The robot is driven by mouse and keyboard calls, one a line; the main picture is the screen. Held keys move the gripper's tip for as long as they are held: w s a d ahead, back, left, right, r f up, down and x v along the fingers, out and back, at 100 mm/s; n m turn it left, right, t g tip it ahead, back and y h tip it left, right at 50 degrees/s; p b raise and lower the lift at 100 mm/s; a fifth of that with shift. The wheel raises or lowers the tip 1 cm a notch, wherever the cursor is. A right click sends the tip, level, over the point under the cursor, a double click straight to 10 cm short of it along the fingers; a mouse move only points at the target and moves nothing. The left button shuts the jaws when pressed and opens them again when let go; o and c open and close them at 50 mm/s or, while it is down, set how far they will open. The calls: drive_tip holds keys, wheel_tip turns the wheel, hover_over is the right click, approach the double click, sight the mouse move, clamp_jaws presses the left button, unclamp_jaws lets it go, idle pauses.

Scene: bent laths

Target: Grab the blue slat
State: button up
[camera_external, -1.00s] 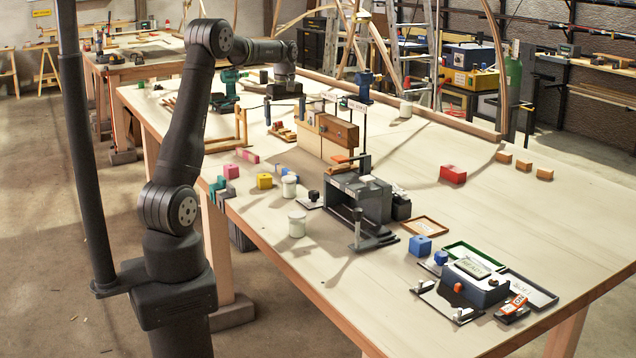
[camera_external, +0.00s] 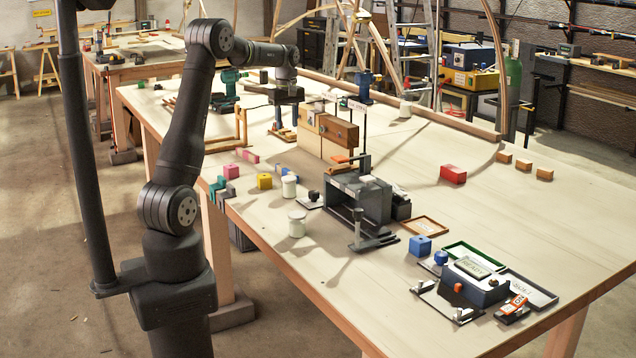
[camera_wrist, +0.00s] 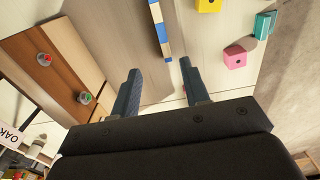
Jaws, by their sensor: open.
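In the wrist view a narrow strip with blue and pale sections (camera_wrist: 161,30) runs down from the top edge. Its near end lies just beyond the gap between my fingertips. I cannot tell whether it is one slat or several side by side. My gripper (camera_wrist: 160,67) is open, one finger on each side of the strip's line, with nothing between the fingers. In the external view my gripper (camera_external: 285,116) hangs over the far left part of the table, behind the wooden block.
The brown wooden block (camera_external: 325,137) stands close to my gripper; its top shows at left in the wrist view (camera_wrist: 50,70). Yellow (camera_wrist: 208,4), pink (camera_wrist: 235,57) and teal (camera_wrist: 264,24) blocks lie to the right of the strip. The table's right middle is mostly clear.

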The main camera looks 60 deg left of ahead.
hover_over(288, 171)
drive_tip(key=f, duration=0.7)
drive_tip(key=a+f, duration=0.1)
drive_tip(key=f, duration=0.3)
drive_tip(key=shift+w+f, duration=0.25)
drive_tip(key=shift+s+d+f, duration=0.1)
drive_tip(key=shift+d+f, duration=0.1)
drive_tip(key=shift+f, duration=1.1)
drive_tip(key=shift+d+f, duration=0.15)
drive_tip(key=shift+f, duration=1.15)
clamp_jaws()
